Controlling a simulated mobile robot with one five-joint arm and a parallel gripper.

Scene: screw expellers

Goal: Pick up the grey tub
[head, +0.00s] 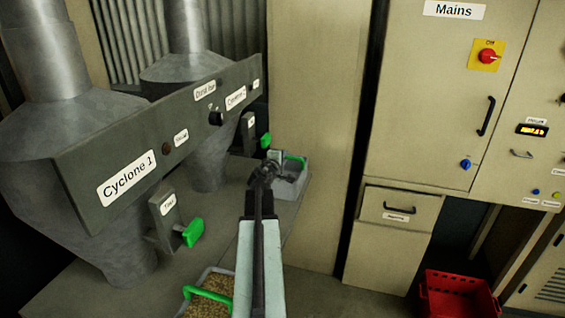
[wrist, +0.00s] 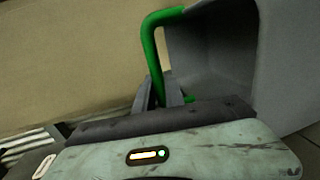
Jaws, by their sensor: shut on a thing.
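My gripper is shut on the handle. The fingertips are partly hidden behind the gripper body. I cannot tell whether the tub's base touches the surface below.
Another tub (head: 190,309) of grain with a green handle stands at the near bottom. The Cyclone 1 panel (head: 150,150) and green levers (head: 192,232) are to the left. A beige cabinet (head: 425,100) and red crate (head: 458,296) are to the right.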

